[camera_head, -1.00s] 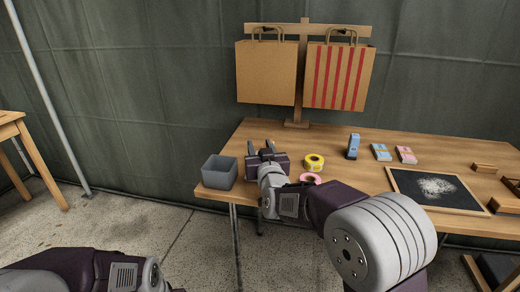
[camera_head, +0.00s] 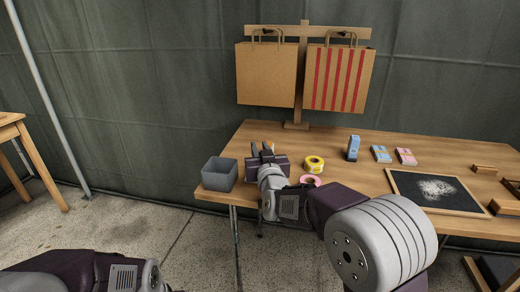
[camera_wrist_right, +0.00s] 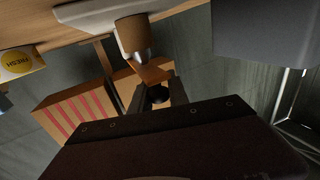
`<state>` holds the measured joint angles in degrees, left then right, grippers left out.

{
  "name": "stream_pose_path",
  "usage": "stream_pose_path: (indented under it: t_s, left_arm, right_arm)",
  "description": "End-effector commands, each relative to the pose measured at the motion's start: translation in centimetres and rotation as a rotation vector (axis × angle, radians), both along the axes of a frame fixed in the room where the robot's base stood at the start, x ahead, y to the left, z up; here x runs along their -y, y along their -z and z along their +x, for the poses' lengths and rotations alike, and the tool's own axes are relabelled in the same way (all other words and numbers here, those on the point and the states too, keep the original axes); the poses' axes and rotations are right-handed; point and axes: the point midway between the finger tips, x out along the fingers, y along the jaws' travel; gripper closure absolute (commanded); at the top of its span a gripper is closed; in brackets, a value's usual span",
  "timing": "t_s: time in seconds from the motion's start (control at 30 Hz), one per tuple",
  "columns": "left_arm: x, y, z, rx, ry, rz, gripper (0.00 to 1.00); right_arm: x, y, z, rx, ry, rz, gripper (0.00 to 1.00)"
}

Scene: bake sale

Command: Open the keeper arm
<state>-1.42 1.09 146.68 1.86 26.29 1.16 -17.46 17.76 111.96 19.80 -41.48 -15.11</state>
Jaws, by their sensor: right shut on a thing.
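My right gripper (camera_head: 262,149) is over the left part of the table, just right of the grey bin. Its fingers are shut on a small brown piece, which looks like the keeper arm (camera_wrist_right: 153,72). In the right wrist view the fingers (camera_wrist_right: 157,95) close around this piece, with a dark round spot between them. The piece joins a brown cylinder (camera_wrist_right: 135,35) on a pale base (camera_wrist_right: 100,12) on the table. In the head view my gripper hides most of this fixture. My left arm shows at the lower left, its gripper out of view.
The grey bin (camera_head: 220,172) stands close to the left. A yellow tape roll (camera_head: 314,163) and a pink roll (camera_head: 311,180) lie to the right. Two paper bags (camera_head: 266,73) (camera_head: 336,77) hang behind. A chalkboard (camera_head: 437,190) lies farther right.

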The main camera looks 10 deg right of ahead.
Motion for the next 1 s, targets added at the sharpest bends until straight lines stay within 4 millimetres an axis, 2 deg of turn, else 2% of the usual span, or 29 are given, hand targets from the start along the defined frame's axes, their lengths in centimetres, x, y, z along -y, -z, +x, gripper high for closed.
stream_pose_path:
  t_s: [0.8, 0.93, 1.0]
  left_arm:
    - [0.0, 0.0, 0.0, 0.0, 0.0, 0.0, 0.64]
    - [0.0, -0.8, 0.0, 0.0, 0.0, 0.0, 0.64]
    - [0.0, -1.8, 0.0, 0.0, 0.0, 0.0, 0.64]
  right_arm:
    - [0.0, 0.0, 0.0, -0.002, 0.0, 0.0, 1.0]
    - [0.0, -0.4, 0.0, -0.014, 0.0, 0.004, 1.0]
    - [0.0, -0.9, 0.1, -0.032, 0.0, 0.01, 1.0]
